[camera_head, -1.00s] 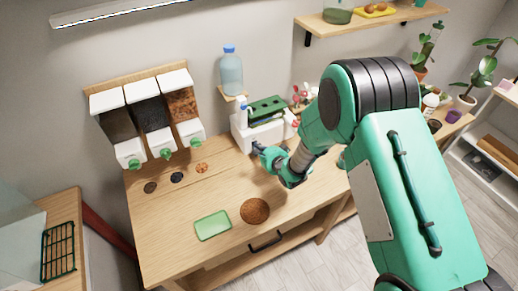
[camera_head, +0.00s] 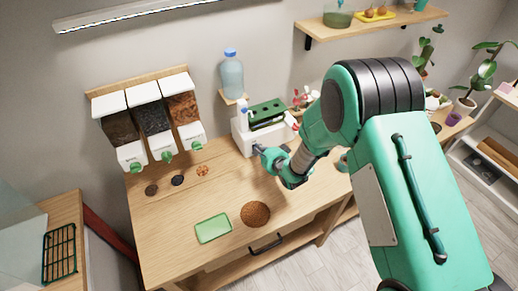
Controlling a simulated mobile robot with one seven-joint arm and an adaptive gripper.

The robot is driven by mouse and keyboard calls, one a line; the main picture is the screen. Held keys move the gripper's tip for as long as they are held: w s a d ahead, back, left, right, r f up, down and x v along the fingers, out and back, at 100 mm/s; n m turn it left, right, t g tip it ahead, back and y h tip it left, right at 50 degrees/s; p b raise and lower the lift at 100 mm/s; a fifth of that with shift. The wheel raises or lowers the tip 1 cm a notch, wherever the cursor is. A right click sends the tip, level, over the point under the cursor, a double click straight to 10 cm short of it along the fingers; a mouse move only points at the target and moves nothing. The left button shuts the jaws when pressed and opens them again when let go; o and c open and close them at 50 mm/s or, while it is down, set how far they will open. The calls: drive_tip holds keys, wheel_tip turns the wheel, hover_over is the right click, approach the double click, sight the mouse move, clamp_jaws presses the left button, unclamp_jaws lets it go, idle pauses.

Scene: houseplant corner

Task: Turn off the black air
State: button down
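My gripper (camera_head: 259,150) is at the front of a white box-shaped device (camera_head: 242,138) at the back of the wooden workbench (camera_head: 160,235). The device has a green top piece with dark holes (camera_head: 266,111). The gripper's tips are small here and lie against the device's front in the picture. I cannot tell whether they touch it or whether they are open or shut. My arm hides the device's right lower part. I cannot pick out a black air control; any switch near the tips is too small or hidden.
A water bottle (camera_head: 231,75) stands on a small shelf behind the device. Three dispensers with green knobs (camera_head: 153,120) hang at the left. A green tray (camera_head: 213,228) and a brown round thing (camera_head: 255,214) lie on the bench. The bench's front left is clear.

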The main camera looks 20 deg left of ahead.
drive_tip(key=shift+s+d, duration=0.1)
drive_tip(key=shift+s+d, duration=0.45)
drive_tip(key=r+p+v, duration=0.1)
drive_tip(key=v, duration=1.1)
drive_tip(key=shift+w+a+r+p, duration=0.25)
drive_tip(key=shift+r+p, duration=0.05)
drive_tip(key=shift+p, duration=0.1)
drive_tip(key=shift+d, duration=0.1)
